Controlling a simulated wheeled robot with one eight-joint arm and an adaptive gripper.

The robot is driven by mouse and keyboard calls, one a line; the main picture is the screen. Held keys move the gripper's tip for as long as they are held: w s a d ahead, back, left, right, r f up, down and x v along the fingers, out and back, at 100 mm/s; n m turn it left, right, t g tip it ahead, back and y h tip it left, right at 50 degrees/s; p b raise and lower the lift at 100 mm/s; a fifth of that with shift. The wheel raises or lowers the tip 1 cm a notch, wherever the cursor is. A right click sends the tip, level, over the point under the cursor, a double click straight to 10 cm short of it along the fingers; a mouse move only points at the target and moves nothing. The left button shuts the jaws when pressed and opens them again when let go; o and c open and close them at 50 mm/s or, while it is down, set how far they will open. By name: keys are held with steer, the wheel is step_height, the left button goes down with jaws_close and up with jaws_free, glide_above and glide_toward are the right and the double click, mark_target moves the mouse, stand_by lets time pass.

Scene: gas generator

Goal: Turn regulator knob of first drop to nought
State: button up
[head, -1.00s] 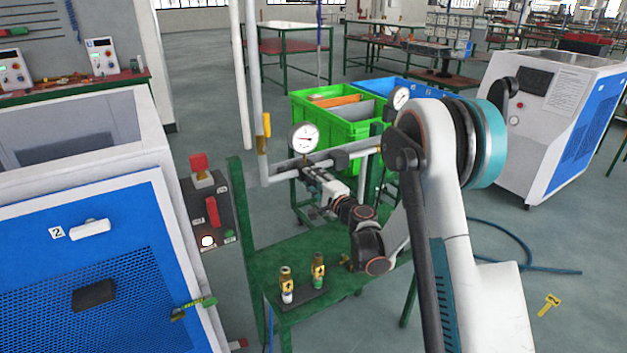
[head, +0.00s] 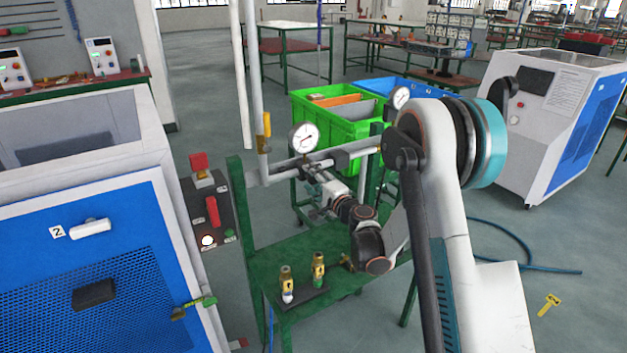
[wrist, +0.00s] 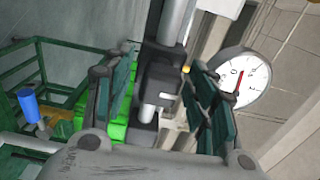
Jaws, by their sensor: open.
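The pressure gauge (head: 303,138) of the first drop is round and white, on the grey pipe left of my arm; it also shows at right in the wrist view (wrist: 243,78). My gripper (head: 313,170) is just below it. In the wrist view my gripper (wrist: 160,78) is open, with one finger on either side of a dark grey block, the regulator part (wrist: 162,82), on the pipe. Gaps show between the fingers and this part, and I see no clear contact. The knob's markings cannot be made out, and the head view is too small to show it clearly.
The grey pipe (head: 270,177) runs behind my gripper, with a yellow-handled valve (head: 266,125) at left. A second gauge (head: 400,97) is farther right. The green bench (head: 300,245) below holds two brass fittings (head: 318,268). A switch box (head: 209,212) stands at left.

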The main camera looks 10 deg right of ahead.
steer(key=shift+s, duration=0.15)
steer(key=v, duration=1.1)
steer(key=shift+s, duration=0.35)
steer(key=shift+d+r, duration=0.1)
steer(key=shift+d, duration=0.05)
